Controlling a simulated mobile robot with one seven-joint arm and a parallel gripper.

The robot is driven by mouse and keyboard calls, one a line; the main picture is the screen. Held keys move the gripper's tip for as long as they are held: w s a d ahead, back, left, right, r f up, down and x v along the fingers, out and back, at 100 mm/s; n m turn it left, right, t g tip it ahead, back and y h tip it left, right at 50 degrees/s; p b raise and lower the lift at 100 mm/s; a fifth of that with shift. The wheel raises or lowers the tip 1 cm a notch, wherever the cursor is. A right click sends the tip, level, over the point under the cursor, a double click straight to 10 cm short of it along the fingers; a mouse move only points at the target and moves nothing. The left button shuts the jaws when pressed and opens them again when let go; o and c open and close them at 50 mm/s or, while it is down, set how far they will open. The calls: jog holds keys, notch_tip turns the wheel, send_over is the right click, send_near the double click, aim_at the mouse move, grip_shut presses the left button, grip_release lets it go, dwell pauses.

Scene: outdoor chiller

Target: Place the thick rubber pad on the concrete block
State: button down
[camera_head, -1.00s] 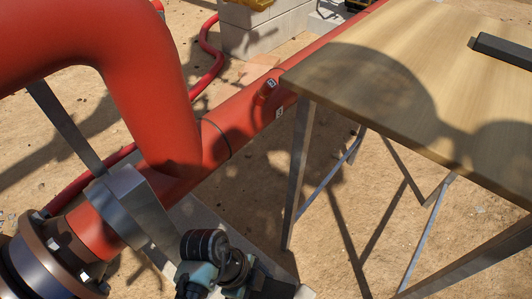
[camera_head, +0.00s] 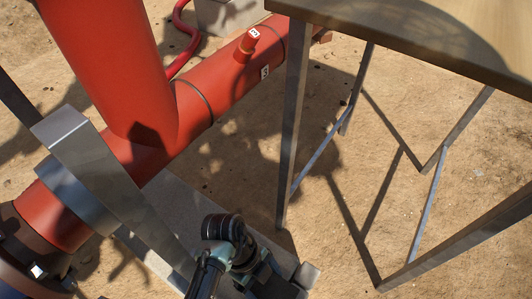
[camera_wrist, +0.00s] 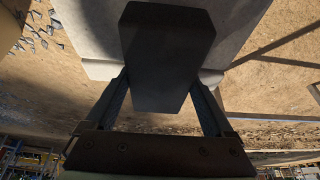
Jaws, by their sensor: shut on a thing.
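The thick rubber pad (camera_wrist: 168,55) is a dark slab in the wrist view. My gripper (camera_wrist: 160,82) is shut on it, one finger on each side. The concrete block (camera_head: 182,192) is a pale grey slab on the sand under the red pipe in the head view, partly hidden by my arm and a metal bracket. A pale grey surface, seemingly this block, shows behind the pad in the wrist view (camera_wrist: 240,28). The gap between pad and block cannot be told. In the head view my gripper is at the bottom edge, and the pad is not clearly visible there.
A large red pipe (camera_head: 115,70) with a grey metal bracket (camera_head: 100,165) stands left of my arm. A wooden table (camera_head: 420,25) on thin metal legs (camera_head: 292,120) is at the upper right. Open sand (camera_head: 245,140) lies between pipe and table.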

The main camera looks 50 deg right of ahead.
notch_tip(320, 180, down, 3)
jog(key=shift+r+b, duration=0.2)
jog(key=shift+b, duration=0.35)
jog(key=shift+r, duration=0.15)
grip_release()
jog(key=p+v, duration=0.6)
jog(key=v, duration=0.6)
